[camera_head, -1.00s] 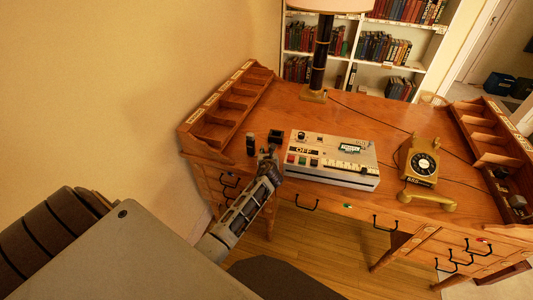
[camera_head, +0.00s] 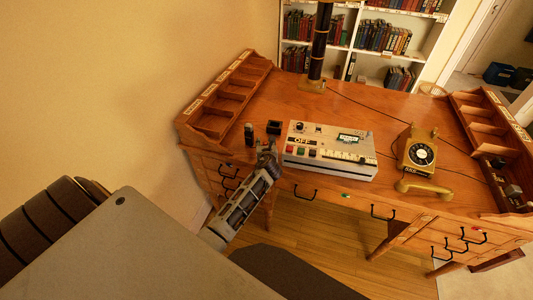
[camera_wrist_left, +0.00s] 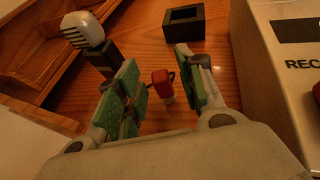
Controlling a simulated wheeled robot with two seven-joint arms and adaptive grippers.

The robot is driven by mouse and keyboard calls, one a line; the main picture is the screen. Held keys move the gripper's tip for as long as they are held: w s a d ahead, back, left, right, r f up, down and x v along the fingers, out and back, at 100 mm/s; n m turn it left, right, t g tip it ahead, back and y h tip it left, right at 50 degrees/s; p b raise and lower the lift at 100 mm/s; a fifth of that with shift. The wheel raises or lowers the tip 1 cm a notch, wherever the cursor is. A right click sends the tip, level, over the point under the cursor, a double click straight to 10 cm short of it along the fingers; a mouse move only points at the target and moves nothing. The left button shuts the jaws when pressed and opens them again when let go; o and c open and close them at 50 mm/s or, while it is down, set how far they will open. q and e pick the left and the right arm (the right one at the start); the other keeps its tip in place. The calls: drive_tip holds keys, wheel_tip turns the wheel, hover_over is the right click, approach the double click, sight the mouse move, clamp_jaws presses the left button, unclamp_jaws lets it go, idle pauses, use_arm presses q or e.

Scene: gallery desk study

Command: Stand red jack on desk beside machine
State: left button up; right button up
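The red jack (camera_wrist_left: 161,84) shows in the left wrist view between the two fingers of my left gripper (camera_wrist_left: 158,86). It looks upright at or just above the wooden desk (camera_wrist_left: 225,65); I cannot tell whether it touches the desk. The green-padded fingers are apart, with small gaps on both sides of the jack. In the head view my left gripper (camera_head: 267,153) is at the desk's front edge, just left of the pale machine (camera_head: 328,150), and the jack cannot be made out. The machine's side (camera_wrist_left: 275,90) fills the right of the wrist view. My right gripper is not in view.
A small black open box (camera_wrist_left: 184,22) and a dark piece with a striped pale head (camera_wrist_left: 84,32) stand beyond the fingers. A wooden rack (camera_head: 225,98) borders the desk's left side. A yellow telephone (camera_head: 418,155) stands right of the machine.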

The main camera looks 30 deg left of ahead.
use_arm(q)
drive_tip(key=v, duration=1)
drive_tip(key=shift+s+p, duration=0.2)
drive_tip(key=shift+p, duration=0.15)
